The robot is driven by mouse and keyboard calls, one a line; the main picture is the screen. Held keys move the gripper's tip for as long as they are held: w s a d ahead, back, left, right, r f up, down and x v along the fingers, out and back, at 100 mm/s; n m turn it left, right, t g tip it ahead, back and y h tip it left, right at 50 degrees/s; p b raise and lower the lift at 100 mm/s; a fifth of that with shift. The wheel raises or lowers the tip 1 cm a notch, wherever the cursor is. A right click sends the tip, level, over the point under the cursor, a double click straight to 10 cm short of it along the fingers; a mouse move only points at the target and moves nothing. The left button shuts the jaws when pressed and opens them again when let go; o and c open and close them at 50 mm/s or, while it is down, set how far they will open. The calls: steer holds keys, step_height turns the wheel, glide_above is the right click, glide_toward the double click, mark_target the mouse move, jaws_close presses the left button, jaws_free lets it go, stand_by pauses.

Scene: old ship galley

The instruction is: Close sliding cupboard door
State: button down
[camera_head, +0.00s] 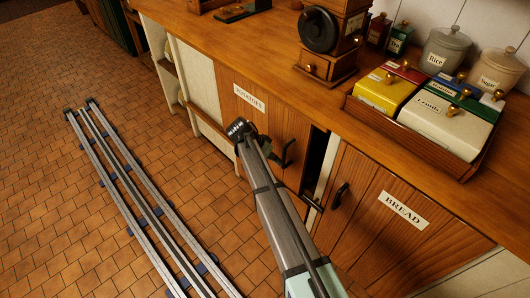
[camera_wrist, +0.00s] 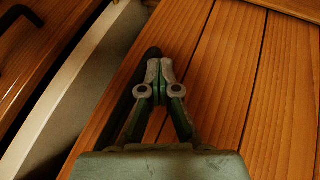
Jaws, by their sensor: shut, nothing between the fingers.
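The cupboard front in the head view has a wooden door marked "POTATOES" (camera_head: 266,112) with a black handle (camera_head: 287,152). A narrow dark gap (camera_head: 315,158) stands open to the right of that door. My arm crosses in front of this door, and my fingers cannot be made out clearly there. In the wrist view my gripper (camera_wrist: 160,68) is shut and empty, in front of vertical wooden boards (camera_wrist: 225,75). A dark bar, apparently a handle (camera_wrist: 127,105), lies close along its left side. Whether they touch cannot be told.
A door marked "BREAD" (camera_head: 385,225) stands to the right of the gap. The counter (camera_head: 275,50) above holds a coffee grinder (camera_head: 333,35), a tray of boxes (camera_head: 430,148) and jars. Rails (camera_head: 130,190) run along the tiled floor at left.

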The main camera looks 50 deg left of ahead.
steer(key=d, duration=0.7)
steer(key=shift+w, duration=0.35)
